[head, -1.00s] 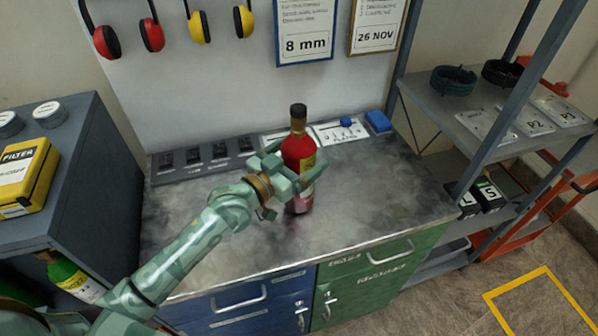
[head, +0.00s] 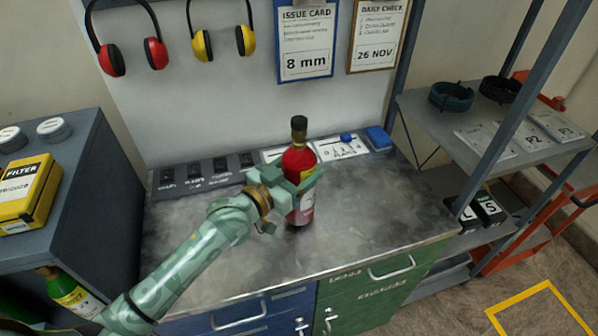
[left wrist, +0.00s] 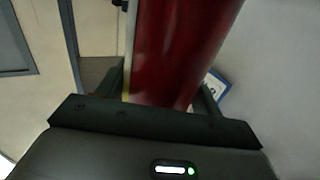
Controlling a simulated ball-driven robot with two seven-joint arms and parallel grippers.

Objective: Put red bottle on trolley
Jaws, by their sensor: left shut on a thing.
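The red bottle (head: 298,160) with a black cap and a yellow and pale label stands upright on, or just over, the grey bench top (head: 225,250); I cannot tell whether its base touches. My left gripper (head: 297,187) is shut on the bottle around its middle, and its fingers hide part of the label. In the left wrist view the bottle's red body (left wrist: 178,50) fills the space between the fingers. The trolley is not clearly seen; an orange-red frame (head: 545,205) shows at the right edge and may be part of it. My right gripper is not in view.
A grey shelf rack (head: 475,135) with cable coils and plates stands right of the bench. A dark cabinet (head: 85,190) with a yellow filter box (head: 28,195) is at left. A green bottle (head: 70,290) sits lower left. Yellow floor marking (head: 540,300) lies lower right.

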